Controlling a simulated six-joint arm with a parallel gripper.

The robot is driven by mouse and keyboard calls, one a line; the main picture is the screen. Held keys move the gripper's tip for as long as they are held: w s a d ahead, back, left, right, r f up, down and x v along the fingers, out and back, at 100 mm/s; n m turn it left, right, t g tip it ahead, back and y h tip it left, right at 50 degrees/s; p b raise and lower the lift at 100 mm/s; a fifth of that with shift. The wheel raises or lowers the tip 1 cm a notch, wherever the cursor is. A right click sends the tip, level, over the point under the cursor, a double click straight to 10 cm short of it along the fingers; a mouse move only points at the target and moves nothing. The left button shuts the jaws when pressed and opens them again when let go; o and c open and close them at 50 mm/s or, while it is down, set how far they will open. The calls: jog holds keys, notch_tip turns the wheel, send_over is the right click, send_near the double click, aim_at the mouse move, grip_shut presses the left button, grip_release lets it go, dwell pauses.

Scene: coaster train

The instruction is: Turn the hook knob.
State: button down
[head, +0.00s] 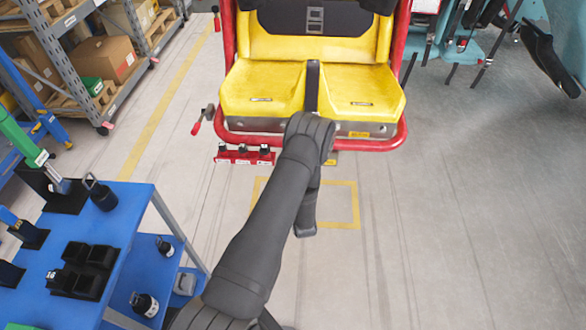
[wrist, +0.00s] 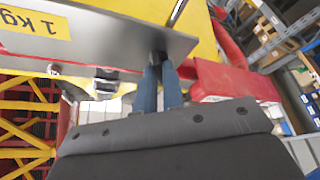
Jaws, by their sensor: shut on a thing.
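My gripper (wrist: 160,72) shows in the wrist view with its two blue-grey fingers close together. They are shut on a small dark knob (wrist: 157,57), which I take for the hook knob, at the lower edge of a silver metal plate (wrist: 100,35). The fingers cover most of the knob, so its turn angle cannot be read. In the head view my arm reaches to the front of the yellow double seat (head: 262,90) and hides the gripper and the knob.
A red bar with several black knobs (head: 243,155) sits left of my arm, below the seat. A red-handled lever (head: 197,127) is beside the seat. A blue cart (head: 130,225) with black holders stands at the left. The floor on the right is clear.

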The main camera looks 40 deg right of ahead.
jog(key=n+y, duration=0.1)
jog(key=n, duration=0.2)
jog(key=n+y, duration=0.2)
jog(key=n, duration=0.1)
jog(key=shift+s+d+r+n+g, duration=0.1)
jog(key=shift+r+n+g, duration=0.05)
jog(key=shift+n+g, duration=0.2)
jog(key=shift+n, duration=0.25)
jog(key=c, duration=1.5)
grip_release()
jog(key=shift+c, duration=0.2)
jog(key=shift+s, duration=0.1)
jog(key=v, duration=1.7)
jog(key=x, duration=1.7)
